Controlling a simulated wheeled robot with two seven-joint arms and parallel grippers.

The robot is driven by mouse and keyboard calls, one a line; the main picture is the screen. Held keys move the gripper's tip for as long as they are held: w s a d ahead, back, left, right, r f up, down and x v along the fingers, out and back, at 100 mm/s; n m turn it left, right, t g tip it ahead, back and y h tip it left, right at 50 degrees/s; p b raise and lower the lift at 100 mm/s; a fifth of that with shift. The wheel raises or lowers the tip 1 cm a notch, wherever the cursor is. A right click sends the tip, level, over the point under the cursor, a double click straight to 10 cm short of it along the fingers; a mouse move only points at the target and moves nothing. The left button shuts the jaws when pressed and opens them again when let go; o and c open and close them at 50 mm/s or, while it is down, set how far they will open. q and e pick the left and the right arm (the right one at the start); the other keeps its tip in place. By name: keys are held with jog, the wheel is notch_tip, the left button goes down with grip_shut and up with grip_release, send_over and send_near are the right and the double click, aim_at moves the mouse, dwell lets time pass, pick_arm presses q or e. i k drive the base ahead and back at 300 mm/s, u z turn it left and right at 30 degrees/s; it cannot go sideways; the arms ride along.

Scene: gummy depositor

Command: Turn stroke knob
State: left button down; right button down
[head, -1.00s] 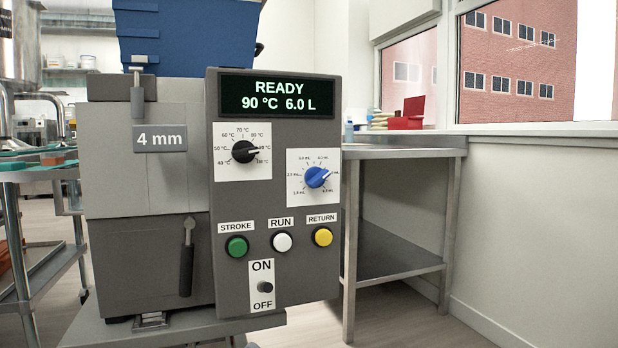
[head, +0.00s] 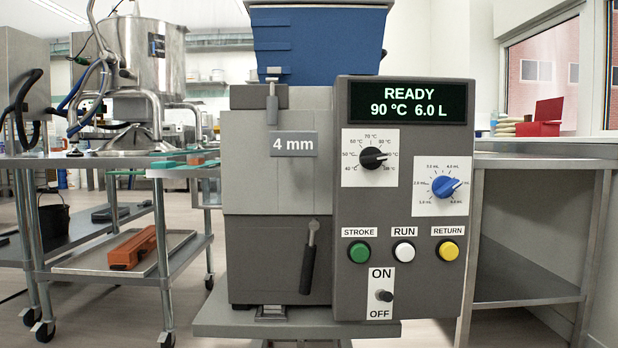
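The depositor (head: 275,215) stands in the middle of the head view, a grey machine with a blue hopper (head: 318,45) on top. Its panel has a blue knob (head: 446,187) on a white dial marked in mL, with its pointer toward the upper right. A black knob (head: 372,158) on a °C dial sits to the upper left of it. The display (head: 408,102) reads READY, 90 °C, 6.0 L. Green STROKE (head: 359,253), white RUN (head: 403,253) and yellow RETURN (head: 447,251) buttons are below. Neither of my grippers is in view.
An ON/OFF switch (head: 384,296) is low on the panel. A steel table (head: 545,165) stands close at the right. At the left, a steel cart (head: 60,265) holds an orange item (head: 133,248) on a tray, and a large steel pot (head: 150,55) stands behind. Floor shows between cart and machine.

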aim_at(443, 187)
jog(key=u, duration=0.9)
jog(key=i, duration=0.65)
jog(key=z, duration=2.1)
